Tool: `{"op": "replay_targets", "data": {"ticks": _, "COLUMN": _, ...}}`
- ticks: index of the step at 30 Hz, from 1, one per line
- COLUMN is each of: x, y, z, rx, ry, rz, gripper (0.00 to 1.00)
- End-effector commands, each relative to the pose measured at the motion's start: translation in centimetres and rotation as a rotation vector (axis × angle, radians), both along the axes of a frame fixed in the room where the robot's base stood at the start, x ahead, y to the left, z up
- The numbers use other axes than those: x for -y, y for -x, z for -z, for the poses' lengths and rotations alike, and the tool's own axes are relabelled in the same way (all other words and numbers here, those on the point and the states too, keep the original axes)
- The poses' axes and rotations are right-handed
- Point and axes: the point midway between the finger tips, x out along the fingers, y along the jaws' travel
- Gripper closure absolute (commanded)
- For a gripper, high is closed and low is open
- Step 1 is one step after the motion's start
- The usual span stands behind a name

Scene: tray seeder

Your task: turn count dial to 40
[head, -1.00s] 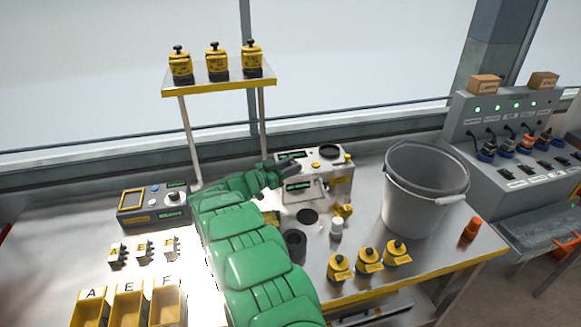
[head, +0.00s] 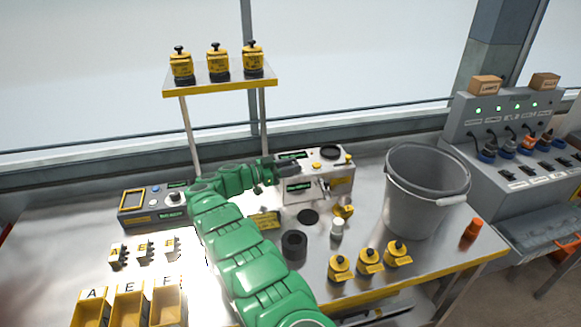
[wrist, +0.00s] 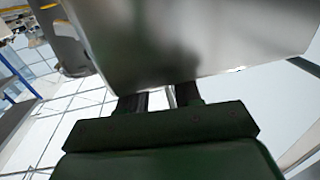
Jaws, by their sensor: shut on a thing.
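The pale seeder box (head: 340,182) stands at the back middle of the bench, with a green-lit display on its front. My gripper (head: 292,168) reaches in from the left, at the upper front left of this box. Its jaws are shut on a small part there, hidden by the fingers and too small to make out. No dial scale or number can be read. In the wrist view the two dark fingers (wrist: 160,98) stand a little apart. Their tips are hidden behind a large, plain grey surface (wrist: 190,40) very close by.
A grey control box (head: 150,207) with a pale knob stands to the left, close to my arm. A black cylinder (head: 293,246), a white bottle (head: 337,229) and several yellow bottles (head: 369,262) stand in front. A grey bucket (head: 425,195) stands right.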

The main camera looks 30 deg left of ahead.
Motion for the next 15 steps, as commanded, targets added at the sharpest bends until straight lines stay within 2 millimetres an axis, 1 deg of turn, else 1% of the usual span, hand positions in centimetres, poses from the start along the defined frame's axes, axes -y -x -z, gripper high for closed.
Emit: {"op": "replay_targets", "data": {"ticks": 15, "x": 0.15, "y": -0.19, "z": -0.17, "rx": 0.004, "ry": 0.001, "rz": 0.048, "gripper": 0.97}}
